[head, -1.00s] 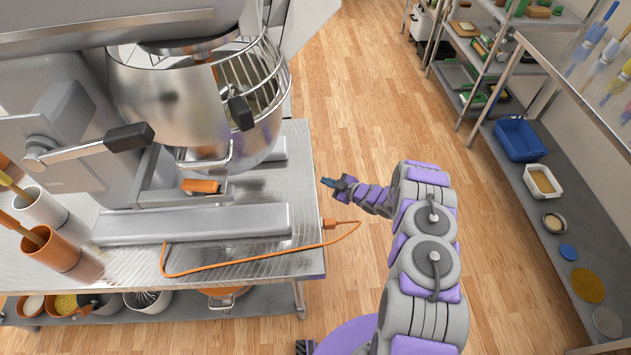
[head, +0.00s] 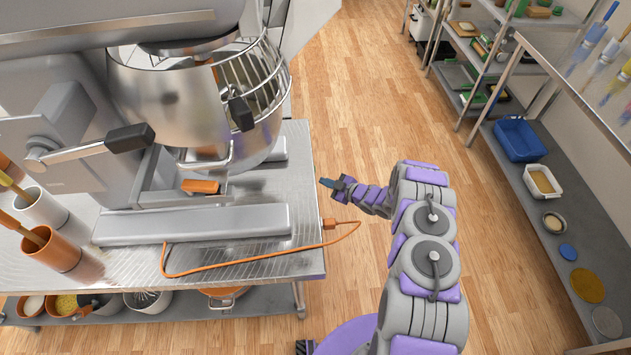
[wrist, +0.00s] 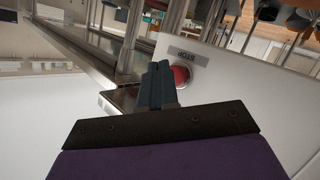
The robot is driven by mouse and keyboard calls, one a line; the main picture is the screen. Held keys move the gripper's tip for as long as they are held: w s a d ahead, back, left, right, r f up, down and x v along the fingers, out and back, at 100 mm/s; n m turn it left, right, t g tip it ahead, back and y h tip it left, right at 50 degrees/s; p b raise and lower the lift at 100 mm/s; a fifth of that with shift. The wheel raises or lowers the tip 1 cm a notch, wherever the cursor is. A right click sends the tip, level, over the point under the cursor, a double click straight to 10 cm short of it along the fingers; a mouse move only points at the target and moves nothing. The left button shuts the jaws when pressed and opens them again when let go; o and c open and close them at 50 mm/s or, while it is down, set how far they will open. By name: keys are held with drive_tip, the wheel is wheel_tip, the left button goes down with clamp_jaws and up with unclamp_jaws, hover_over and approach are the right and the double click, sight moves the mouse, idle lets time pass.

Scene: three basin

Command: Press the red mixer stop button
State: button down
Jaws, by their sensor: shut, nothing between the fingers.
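The red stop button (wrist: 181,76) shows in the wrist view, on a pale panel below a small label plate (wrist: 187,55) that reads STOP. My gripper (wrist: 157,68) is shut and empty, with its dark fingertips beside the button on its left. The fingers cover part of the button's left edge; I cannot tell whether they touch it. In the head view my gripper (head: 327,183) is just off the right edge of the mixer table. The button does not show in the head view. The large steel mixer (head: 165,105) stands on the table.
The metal table (head: 270,262) carries an orange cable (head: 245,262) and orange and white containers on the left. Wooden floor (head: 355,90) lies open to the right of the table. A shelf (head: 560,200) with a blue bin (head: 519,140) runs along the right side.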

drive_tip(key=shift+a, duration=0.75)
idle(1.0)
drive_tip(key=shift+d, duration=0.9)
drive_tip(key=d+b, duration=0.1)
drive_tip(key=d, duration=0.4)
idle(0.8)
